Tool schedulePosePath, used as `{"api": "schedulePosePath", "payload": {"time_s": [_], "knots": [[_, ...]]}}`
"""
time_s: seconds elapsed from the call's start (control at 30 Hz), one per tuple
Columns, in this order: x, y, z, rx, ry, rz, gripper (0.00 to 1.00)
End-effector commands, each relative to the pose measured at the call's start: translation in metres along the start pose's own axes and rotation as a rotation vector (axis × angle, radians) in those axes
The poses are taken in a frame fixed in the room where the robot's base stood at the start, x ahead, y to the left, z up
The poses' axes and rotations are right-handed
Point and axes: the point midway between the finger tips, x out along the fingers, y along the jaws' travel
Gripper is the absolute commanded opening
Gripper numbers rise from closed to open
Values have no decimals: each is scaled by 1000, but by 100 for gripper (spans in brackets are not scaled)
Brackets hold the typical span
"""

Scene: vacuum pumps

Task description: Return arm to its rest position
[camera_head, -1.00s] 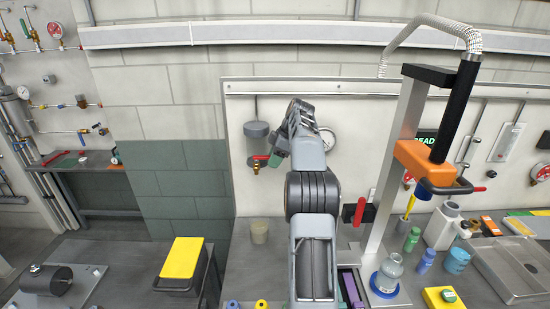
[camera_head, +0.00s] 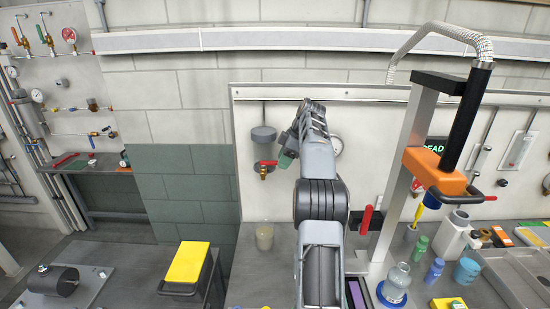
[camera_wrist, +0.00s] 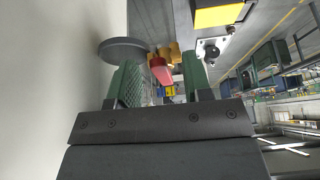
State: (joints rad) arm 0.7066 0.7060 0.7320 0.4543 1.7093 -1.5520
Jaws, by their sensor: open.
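My arm rises in the middle of the head view, bent at its joint, with its upper end in front of the wall panel. My gripper (camera_head: 287,152) is partly hidden there by my arm, and one green finger shows beside the red-handled valve (camera_head: 266,165). In the wrist view my gripper (camera_wrist: 162,80) has its two green fingers apart. The red handle (camera_wrist: 160,70) and brass body of the valve show between and beyond the fingers. Nothing is visibly held. I cannot tell whether a finger touches the valve.
A grey cylinder (camera_head: 263,134) hangs above the valve. A frame with an orange block (camera_head: 435,172) and a hose stands to the right. A glass bottle (camera_head: 397,280) and small coloured bottles stand below it. A yellow-topped box (camera_head: 187,264) sits at lower left.

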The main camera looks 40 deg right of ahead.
Motion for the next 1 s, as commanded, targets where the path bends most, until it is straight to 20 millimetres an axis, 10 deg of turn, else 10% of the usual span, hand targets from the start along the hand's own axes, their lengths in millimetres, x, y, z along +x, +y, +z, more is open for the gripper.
{"api": "schedulePosePath", "payload": {"time_s": [0.47, 0.7, 1.0], "knots": [[-15, -19, -25, 92, -19, 48, 45], [8, -92, -84, 308, -86, 105, 45], [51, -209, -104, 552, -121, 221, 45]]}}
